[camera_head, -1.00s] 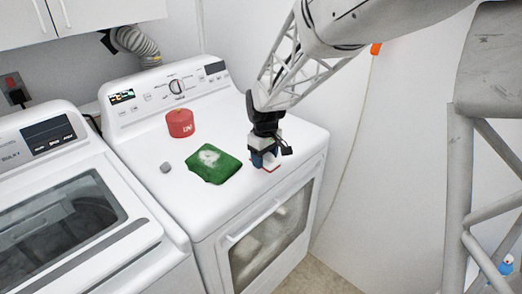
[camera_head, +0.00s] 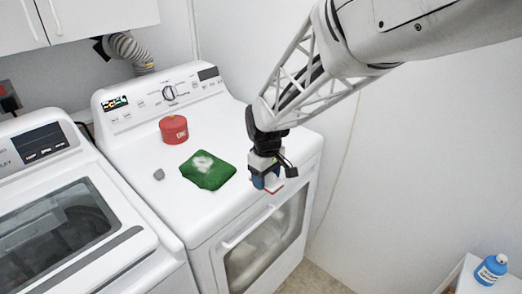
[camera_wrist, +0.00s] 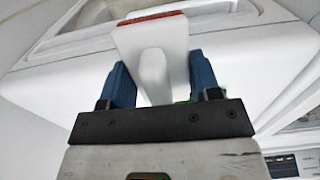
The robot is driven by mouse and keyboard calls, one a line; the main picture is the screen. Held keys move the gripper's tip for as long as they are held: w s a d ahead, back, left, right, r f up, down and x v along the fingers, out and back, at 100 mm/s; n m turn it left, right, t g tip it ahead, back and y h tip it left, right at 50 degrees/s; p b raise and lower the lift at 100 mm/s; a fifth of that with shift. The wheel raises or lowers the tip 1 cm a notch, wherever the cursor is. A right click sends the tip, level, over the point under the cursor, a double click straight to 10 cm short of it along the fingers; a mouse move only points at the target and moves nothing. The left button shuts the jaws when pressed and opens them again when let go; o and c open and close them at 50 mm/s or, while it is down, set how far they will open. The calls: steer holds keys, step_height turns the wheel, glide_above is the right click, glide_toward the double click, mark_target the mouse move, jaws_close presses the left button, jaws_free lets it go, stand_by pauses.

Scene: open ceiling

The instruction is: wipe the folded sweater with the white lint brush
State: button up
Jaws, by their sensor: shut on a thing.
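The folded green sweater (camera_head: 208,172), with a whitish patch on its top, lies on the white dryer top. My gripper (camera_head: 267,180) is to the right of the sweater, near the dryer's front right edge. In the wrist view, my gripper's blue fingers (camera_wrist: 152,82) are shut on the handle of the white lint brush (camera_wrist: 152,40). The brush has a red strip along its far edge. In the head view only a small part of the brush (camera_head: 275,185) shows below the fingers. Only a sliver of green shows in the wrist view, beside the right finger.
A red round container (camera_head: 174,130) stands behind the sweater, and a small grey lump (camera_head: 159,174) lies to its left. The dryer's control panel (camera_head: 165,97) rises at the back. A washer (camera_head: 60,220) stands at left. A blue bottle (camera_head: 491,270) is at lower right.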

stand_by(0.3)
steer(key=o, duration=0.3)
steer(key=shift+c, duration=0.9)
steer(key=shift+w+a+r, duration=0.15)
steer(key=shift+w+a, duration=0.1)
steer(key=shift+w, duration=0.1)
steer(key=w+a+r, duration=0.3)
steer(key=w+a, duration=0.4)
steer(key=a, duration=0.2)
steer(key=w+a+r, duration=0.3)
steer(key=w+a, duration=0.4)
steer(key=a, duration=0.2)
steer(key=shift+w+r, duration=0.2)
steer(key=shift+w, duration=0.1)
steer(key=shift+d, duration=0.1)
